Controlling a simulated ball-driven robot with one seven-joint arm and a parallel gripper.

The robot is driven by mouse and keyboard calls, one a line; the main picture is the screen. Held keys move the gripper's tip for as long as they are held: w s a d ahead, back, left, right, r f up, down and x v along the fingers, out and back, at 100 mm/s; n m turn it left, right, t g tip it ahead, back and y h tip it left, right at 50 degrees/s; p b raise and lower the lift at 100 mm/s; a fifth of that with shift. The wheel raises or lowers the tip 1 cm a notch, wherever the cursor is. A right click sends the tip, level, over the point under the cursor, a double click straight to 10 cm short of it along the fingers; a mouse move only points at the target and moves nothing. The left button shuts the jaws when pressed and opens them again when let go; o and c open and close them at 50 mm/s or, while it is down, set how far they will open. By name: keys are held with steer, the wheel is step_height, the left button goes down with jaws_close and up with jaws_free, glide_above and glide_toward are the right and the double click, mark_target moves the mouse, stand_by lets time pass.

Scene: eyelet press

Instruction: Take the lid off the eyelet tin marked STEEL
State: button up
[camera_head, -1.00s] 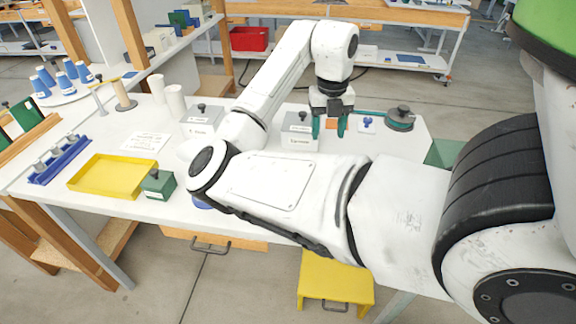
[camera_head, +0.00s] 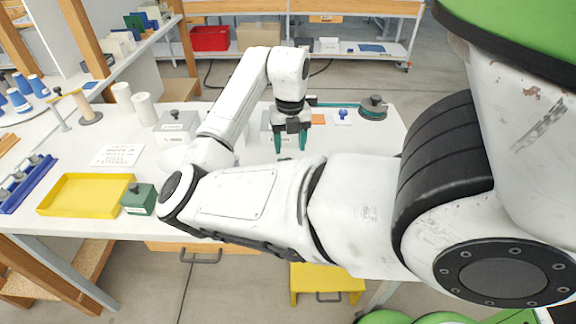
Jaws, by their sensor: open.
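A grey tin with a dark-knobbed lid (camera_head: 175,121) stands on the white bench, its small label too blurred to read. A second grey tin (camera_head: 266,122) stands to its right, partly hidden behind my arm and gripper. A small green tin with a dark knob (camera_head: 138,200) sits at the front left. I cannot tell from the labels which tin is marked STEEL. My gripper (camera_head: 291,143) hangs with its two teal fingers pointing down, open and empty, in front of the second grey tin's right part in the picture. Whether it touches that tin cannot be told.
A yellow tray (camera_head: 85,178) and a blue rack (camera_head: 27,183) lie at the left. White cylinders (camera_head: 144,108) stand at the back left. A dark round device (camera_head: 373,107), a blue piece (camera_head: 342,115) and an orange patch lie right of my gripper. A yellow step (camera_head: 327,278) stands below.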

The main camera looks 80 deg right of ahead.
mark_target(288, 160)
steer(key=f, duration=0.2)
steer(key=f+p, duration=0.1)
steer(key=f, duration=0.1)
steer(key=shift+w+f, duration=0.2)
steer(key=shift+f, duration=0.2)
steer(key=shift+c, duration=0.4)
jaws_close()
